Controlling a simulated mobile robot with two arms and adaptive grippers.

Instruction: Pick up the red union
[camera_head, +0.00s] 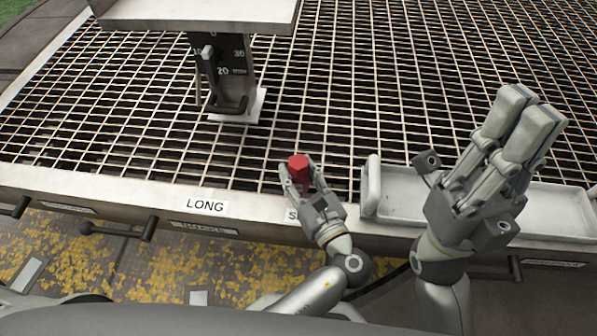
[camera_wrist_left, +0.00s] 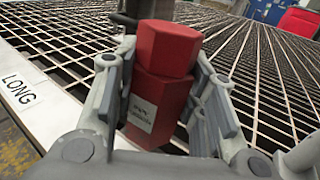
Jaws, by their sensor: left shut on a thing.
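The red union (camera_head: 298,163) is a small red piece with a hexagonal top. In the head view it sits between the fingers of my left gripper (camera_head: 297,175), over the front part of the grating. In the left wrist view the red union (camera_wrist_left: 163,80) stands upright between the two fingers of the left gripper (camera_wrist_left: 165,100), which are shut on it. A pale label with small dark print is on its side. Its lower end is partly hidden. My right gripper (camera_head: 510,125) is raised over the grey tray, and nothing shows in it.
A metal grating (camera_head: 130,110) covers the table. A grey tray (camera_head: 400,195) lies at the front right. A post with a number scale (camera_head: 222,68) stands at the back under a pale plate (camera_head: 200,12). The front rail bears a LONG label (camera_head: 206,205). The grating left of the union is clear.

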